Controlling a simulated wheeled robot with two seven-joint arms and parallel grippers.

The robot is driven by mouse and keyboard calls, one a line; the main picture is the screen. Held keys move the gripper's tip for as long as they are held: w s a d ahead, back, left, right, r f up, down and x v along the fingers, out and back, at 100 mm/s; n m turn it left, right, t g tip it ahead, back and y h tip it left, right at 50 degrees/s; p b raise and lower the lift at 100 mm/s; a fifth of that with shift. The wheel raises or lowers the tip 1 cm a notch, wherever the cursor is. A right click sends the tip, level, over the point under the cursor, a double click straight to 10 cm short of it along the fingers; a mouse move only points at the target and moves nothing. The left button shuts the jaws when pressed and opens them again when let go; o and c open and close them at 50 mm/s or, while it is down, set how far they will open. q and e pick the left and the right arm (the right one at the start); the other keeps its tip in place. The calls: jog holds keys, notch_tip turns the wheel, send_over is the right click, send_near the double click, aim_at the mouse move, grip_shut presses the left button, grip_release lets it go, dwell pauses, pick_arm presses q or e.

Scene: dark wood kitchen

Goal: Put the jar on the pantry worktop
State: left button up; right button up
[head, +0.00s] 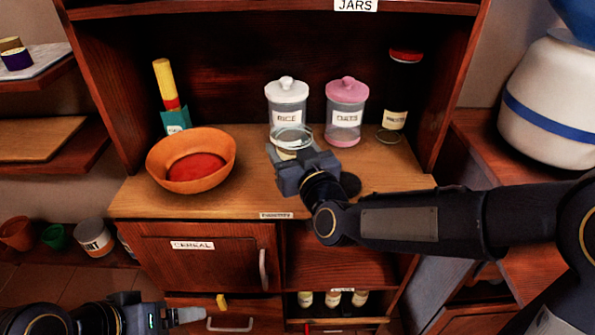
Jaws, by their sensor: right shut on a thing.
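My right gripper (297,161) reaches in from the right, low over the pantry worktop (250,195), and is shut on a clear glass jar (292,136). The jar's round glass top shows above the fingers. The gripper hides most of its lower part, so I cannot tell whether its base touches the worktop. It is just in front of a white-lidded jar. My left gripper (188,315) is low at the left, in front of the lower cupboard and away from the jar. Its fingertips are too small to read as open or shut.
The wood between the bowl and my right gripper is clear.

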jog(key=w+f, duration=0.1)
jog(key=w+d+f, duration=0.1)
jog(key=shift+f, duration=0.3)
jog(key=shift+w+f+b, duration=0.15)
jog(key=shift+f+b, duration=0.2)
jog(key=shift+f, duration=0.55)
jog(key=shift+w+f+b, duration=0.15)
jog(key=shift+f+b, duration=0.2)
jog(key=shift+f, duration=0.5)
jog(key=shift+f, duration=0.1)
jog(key=shift+f, duration=0.1)
jog(key=o, duration=1.2)
jog(key=shift+o, duration=0.2)
